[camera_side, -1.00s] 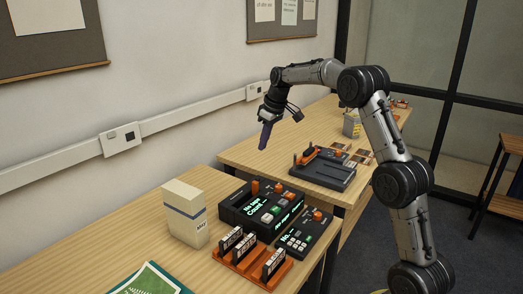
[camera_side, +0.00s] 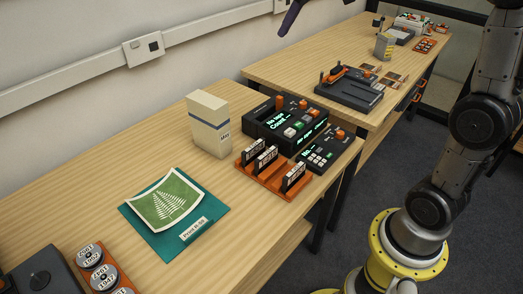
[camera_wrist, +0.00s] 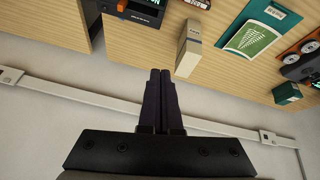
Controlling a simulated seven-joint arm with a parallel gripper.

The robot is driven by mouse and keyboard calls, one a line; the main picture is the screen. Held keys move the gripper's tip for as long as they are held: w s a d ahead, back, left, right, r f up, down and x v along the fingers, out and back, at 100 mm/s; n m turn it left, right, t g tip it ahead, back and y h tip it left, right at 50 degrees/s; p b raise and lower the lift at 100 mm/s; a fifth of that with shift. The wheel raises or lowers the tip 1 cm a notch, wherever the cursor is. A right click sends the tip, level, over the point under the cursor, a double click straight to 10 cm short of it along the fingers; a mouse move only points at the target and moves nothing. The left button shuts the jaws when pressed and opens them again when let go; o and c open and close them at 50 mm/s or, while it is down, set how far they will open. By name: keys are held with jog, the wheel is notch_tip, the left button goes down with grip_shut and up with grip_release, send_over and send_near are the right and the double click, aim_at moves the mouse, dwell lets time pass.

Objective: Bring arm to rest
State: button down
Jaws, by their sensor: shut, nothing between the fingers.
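My gripper (camera_wrist: 160,75) points forward in the wrist view, its two dark fingers together with nothing between them. In the side view only the dark fingertips (camera_side: 289,20) show at the top edge, in the air above the desks and near the wall. The rest of the gripper is cut off there. My arm rises from its yellow base at the right of the side view and leaves the frame at the top. The gripper touches nothing that I can see.
A cream box (camera_side: 209,130) stands upright on the near desk. Beside it are a black console (camera_side: 290,122), a smaller keypad unit (camera_side: 322,155) and an orange rack (camera_side: 262,180). A green fern print (camera_side: 165,203) lies further front. The far desk holds a dark tray device (camera_side: 350,92).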

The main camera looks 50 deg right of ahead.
jog(key=s+a, duration=0.4)
jog(key=s, duration=0.3)
jog(key=s+a, duration=0.4)
jog(key=s, duration=0.4)
jog(key=s+a+f+m, duration=0.1)
jog(key=s+f+m, duration=0.1)
jog(key=s+f, duration=0.9)
jog(key=shift+s+f, duration=0.3)
jog(key=shift+f, duration=0.25)
